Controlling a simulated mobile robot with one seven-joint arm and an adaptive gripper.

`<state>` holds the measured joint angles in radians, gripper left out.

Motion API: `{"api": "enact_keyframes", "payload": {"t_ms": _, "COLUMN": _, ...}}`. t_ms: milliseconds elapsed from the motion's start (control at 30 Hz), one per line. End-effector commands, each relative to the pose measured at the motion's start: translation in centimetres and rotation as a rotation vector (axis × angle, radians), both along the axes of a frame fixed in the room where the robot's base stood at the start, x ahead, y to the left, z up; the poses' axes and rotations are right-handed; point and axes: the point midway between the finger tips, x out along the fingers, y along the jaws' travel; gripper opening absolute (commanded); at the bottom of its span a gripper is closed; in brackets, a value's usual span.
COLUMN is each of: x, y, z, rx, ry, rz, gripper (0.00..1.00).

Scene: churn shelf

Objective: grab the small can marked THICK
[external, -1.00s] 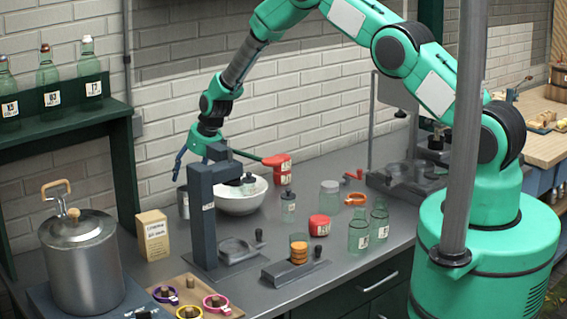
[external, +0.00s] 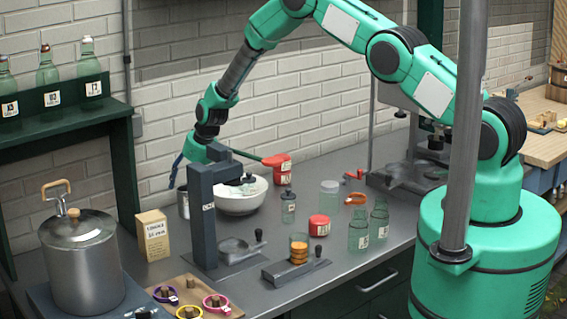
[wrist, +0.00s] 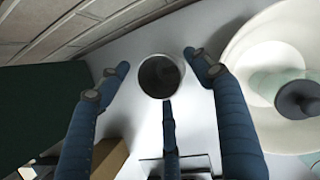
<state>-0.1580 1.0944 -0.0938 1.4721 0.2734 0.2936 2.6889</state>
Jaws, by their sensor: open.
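A small grey metal can (external: 183,204) stands on the counter behind the dark press, partly hidden by it. In the wrist view the can (wrist: 160,92) is seen from above, with a round rim and dark inside. I cannot read THICK on it in either view. My gripper (wrist: 156,68) is open and empty, with blue fingers spread to the left and right of the can and a third finger on its near side. No finger visibly grips it. In the external view a blue finger (external: 176,172) hangs above the can; the other fingers are hidden.
A white bowl (external: 243,201) stands close right of the can, with a glass jar by it. The dark press (external: 202,220) is in front. A cream box (external: 153,235) is to the left, the brick wall behind. Red cans and glass bottles stand farther right.

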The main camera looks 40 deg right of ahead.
Motion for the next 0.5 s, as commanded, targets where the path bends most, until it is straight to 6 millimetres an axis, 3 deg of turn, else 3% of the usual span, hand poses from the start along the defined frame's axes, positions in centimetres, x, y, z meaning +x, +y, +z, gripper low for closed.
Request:
{"api": "enact_keyframes", "payload": {"t_ms": 200, "x": 0.6, "y": 0.3, "z": -1.6, "rx": 0.0, "ry": 0.0, "rz": 0.0, "gripper": 0.65}}
{"api": "enact_keyframes", "payload": {"t_ms": 500, "x": 0.8, "y": 0.3, "z": -2.2, "rx": 0.001, "ry": 0.0, "rz": 0.0, "gripper": 0.65}}
